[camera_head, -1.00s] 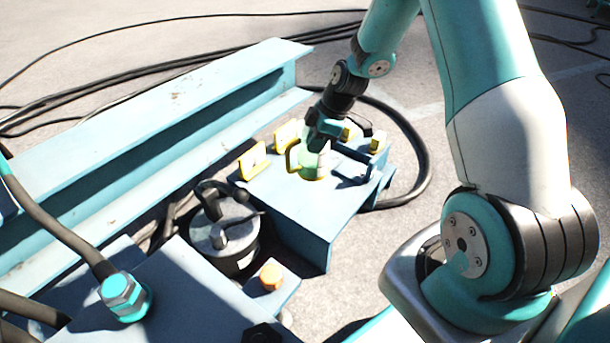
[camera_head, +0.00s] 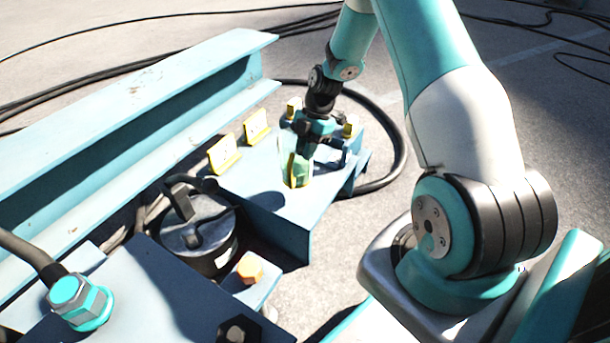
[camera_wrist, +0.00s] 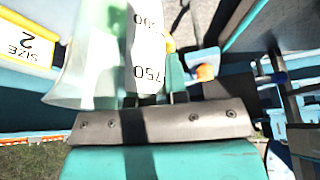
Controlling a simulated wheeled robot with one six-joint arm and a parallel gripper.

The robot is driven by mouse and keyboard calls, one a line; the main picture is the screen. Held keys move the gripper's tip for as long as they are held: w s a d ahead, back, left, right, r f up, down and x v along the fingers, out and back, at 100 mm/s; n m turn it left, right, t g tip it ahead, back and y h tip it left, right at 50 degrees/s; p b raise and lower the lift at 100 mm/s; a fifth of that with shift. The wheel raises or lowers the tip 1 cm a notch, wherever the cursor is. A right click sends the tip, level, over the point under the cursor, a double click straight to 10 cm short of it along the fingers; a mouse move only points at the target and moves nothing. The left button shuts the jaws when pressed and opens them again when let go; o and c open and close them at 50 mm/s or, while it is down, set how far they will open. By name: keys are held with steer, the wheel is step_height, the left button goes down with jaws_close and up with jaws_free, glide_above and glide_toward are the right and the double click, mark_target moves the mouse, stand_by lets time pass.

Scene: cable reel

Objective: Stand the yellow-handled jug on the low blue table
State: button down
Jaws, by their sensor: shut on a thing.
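The clear, greenish jug (camera_head: 297,174) is upright under my gripper (camera_head: 306,147), over the low blue table (camera_head: 248,184). Its yellow handle (camera_head: 291,166) faces left and is partly hidden. In the wrist view the jug (camera_wrist: 90,70) shows its flared clear wall and a white scale with the numbers 500 and 750. My gripper is shut on the jug near its top. The jug's base is at or very near the table top; I cannot tell whether it touches.
Yellow brackets (camera_head: 224,154) stand along the table's left edge, and yellow-topped posts rise behind the jug. A dark round canister (camera_head: 197,235) stands in front on the left. A long blue beam (camera_head: 130,120) runs along the left. The table's front part is clear.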

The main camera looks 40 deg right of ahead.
mark_target(302, 181)
step_height(302, 181, down, 7)
steer(key=b, duration=0.2)
steer(key=shift+b, duration=0.3)
steer(key=shift+r, duration=0.15)
steer(key=c, duration=1.1)
jaws_free()
